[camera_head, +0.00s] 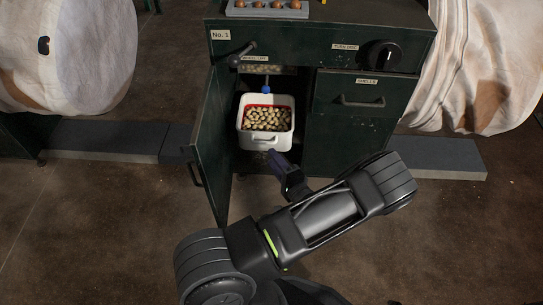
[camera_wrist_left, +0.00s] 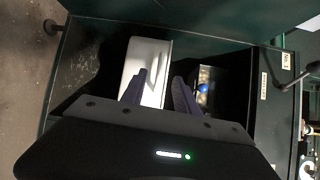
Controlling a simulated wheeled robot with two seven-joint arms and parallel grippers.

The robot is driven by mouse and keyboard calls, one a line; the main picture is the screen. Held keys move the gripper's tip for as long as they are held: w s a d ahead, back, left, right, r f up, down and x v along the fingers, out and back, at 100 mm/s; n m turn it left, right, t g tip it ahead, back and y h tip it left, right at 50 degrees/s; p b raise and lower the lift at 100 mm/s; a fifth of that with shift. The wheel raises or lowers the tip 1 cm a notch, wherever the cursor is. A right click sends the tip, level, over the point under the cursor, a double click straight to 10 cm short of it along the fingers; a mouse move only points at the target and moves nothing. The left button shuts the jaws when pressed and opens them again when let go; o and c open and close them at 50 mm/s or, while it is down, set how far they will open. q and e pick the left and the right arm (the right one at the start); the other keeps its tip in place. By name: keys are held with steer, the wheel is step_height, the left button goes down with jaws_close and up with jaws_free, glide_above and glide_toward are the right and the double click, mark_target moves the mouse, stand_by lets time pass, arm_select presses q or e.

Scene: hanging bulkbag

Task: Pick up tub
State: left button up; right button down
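The tub (camera_head: 257,142) is white, with a red inner rim and full of pale nuts. It sits inside the open compartment of the dark green cabinet, with a handle on its front wall. In the left wrist view its white wall (camera_wrist_left: 150,55) shows ahead of the fingers. My left gripper (camera_head: 275,160) is just in front of and below the tub's handle. In the left wrist view its two dark fingers (camera_wrist_left: 160,92) stand apart, with nothing clearly held between them. I cannot tell whether a finger touches the tub. My right gripper is out of view.
The cabinet door (camera_head: 212,150) stands open to the left of the tub. A blue knob (camera_head: 266,89) hangs just above the tub. A closed drawer (camera_head: 350,93) is at the right. Large white bags (camera_head: 70,55) flank the cabinet. The floor at the left is clear.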

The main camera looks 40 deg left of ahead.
arm_select(q)
steer(key=shift+c, duration=0.3)
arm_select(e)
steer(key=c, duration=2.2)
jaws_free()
